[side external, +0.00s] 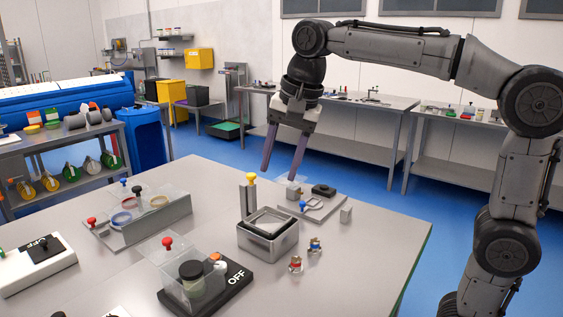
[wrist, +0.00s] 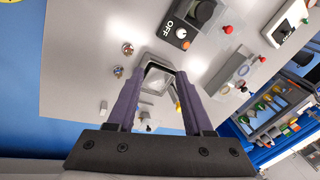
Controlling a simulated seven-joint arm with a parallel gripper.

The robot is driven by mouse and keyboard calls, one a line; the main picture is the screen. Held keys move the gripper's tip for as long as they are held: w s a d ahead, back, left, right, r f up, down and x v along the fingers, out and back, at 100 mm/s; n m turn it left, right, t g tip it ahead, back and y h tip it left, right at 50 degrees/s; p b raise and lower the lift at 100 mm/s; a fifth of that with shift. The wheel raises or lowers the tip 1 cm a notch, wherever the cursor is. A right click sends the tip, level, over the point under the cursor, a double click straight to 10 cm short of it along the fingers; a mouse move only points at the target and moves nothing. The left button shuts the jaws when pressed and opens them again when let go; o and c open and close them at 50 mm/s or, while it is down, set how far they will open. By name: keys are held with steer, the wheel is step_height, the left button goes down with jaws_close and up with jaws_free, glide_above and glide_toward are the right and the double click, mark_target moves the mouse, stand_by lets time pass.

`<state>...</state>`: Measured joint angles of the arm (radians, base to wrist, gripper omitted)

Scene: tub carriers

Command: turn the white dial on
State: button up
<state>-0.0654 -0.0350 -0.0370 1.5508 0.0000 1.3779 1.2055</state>
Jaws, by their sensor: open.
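A black panel (side external: 238,277) marked OFF lies near the front of the table. A white dial (side external: 214,277) with an orange part stands on it, beside a dark round knob (side external: 191,269). The dial also shows in the wrist view (wrist: 182,33), upper middle. A clear box (side external: 158,257) with a red knob is by the dark knob; I cannot tell whether it covers part of the panel. My gripper (side external: 282,171) is open and empty, above the far side of the table, well apart from the dial. It also shows in the wrist view (wrist: 160,78).
A metal tub (side external: 268,243) with a yellow-knobbed post stands between my gripper and the panel. A metal carrier (side external: 160,222) is at left, a grey tray (side external: 318,209) behind. A white panel (side external: 62,252) marked OFF lies far left.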

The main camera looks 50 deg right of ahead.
steer(key=shift+s, duration=0.1)
steer(key=shift+o, duration=1.4)
steer(key=w+a+f+m+g, duration=0.25)
steer(key=w+f, duration=0.45)
steer(key=w, duration=0.5)
steer(key=shift+n+g, duration=0.35)
steer(key=w+f, duration=0.1)
steer(key=f, duration=0.5)
steer(key=a+f, duration=0.1)
steer(key=f, duration=0.6)
steer(key=w+a+f, duration=0.1)
steer(key=f, duration=0.6)
steer(key=shift+w+a, duration=0.1)
steer(key=shift+w, duration=0.2)
steer(key=shift+c, duration=0.3)
jaws_close()
